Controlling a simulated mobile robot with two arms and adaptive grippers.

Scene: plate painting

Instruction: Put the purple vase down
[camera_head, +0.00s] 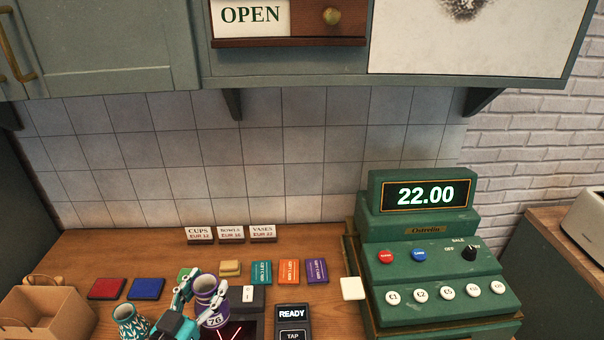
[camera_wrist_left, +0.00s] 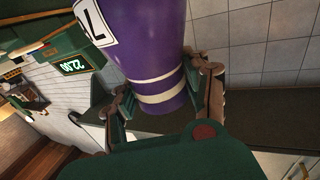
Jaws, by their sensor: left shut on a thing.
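The purple vase (camera_head: 210,288) with pale bands and a white label is at the lower middle-left of the head view. My left gripper (camera_head: 202,300) is shut on it, its fingers on either side. In the left wrist view the vase (camera_wrist_left: 150,50) fills the upper middle, between the fingers of the gripper (camera_wrist_left: 160,105). My right gripper is not in view.
A teal patterned vase (camera_head: 130,322) and a cardboard box (camera_head: 50,312) stand at left. A card reader (camera_head: 292,318) is close right of the purple vase, with gift cards (camera_head: 289,271) behind it. The green cash register (camera_head: 425,255) stands further right. Price signs (camera_head: 231,233) line the back.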

